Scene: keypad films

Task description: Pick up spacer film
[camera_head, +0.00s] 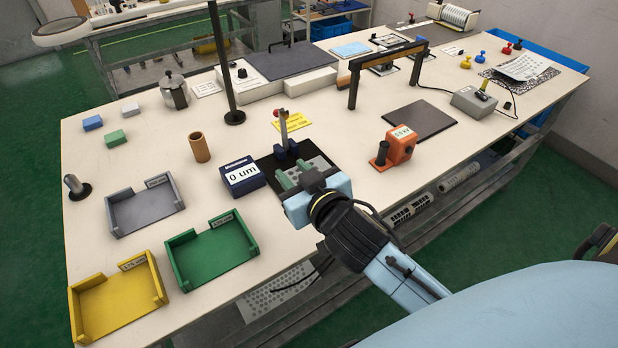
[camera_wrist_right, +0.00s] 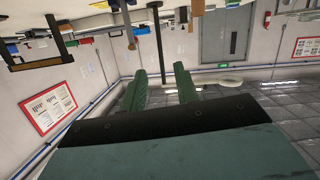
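My right gripper (camera_head: 297,175) reaches over the front edge of the table, above a black plate (camera_head: 266,167) with a blue clamp-like part (camera_head: 287,150). A grey sheet with holes (camera_head: 318,163), which may be the spacer film, lies at this plate and is partly hidden by the gripper. In the right wrist view my green fingers (camera_wrist_right: 160,88) stand apart with nothing seen between them. I cannot tell whether they touch the sheet. My left gripper is not in view.
A blue gauge box reading "0 um" (camera_head: 241,176) stands just left of the gripper. Green (camera_head: 213,252), yellow (camera_head: 118,300) and grey (camera_head: 146,208) trays lie further left. An orange device (camera_head: 398,146) stands to the right. A black post (camera_head: 226,70) rises behind.

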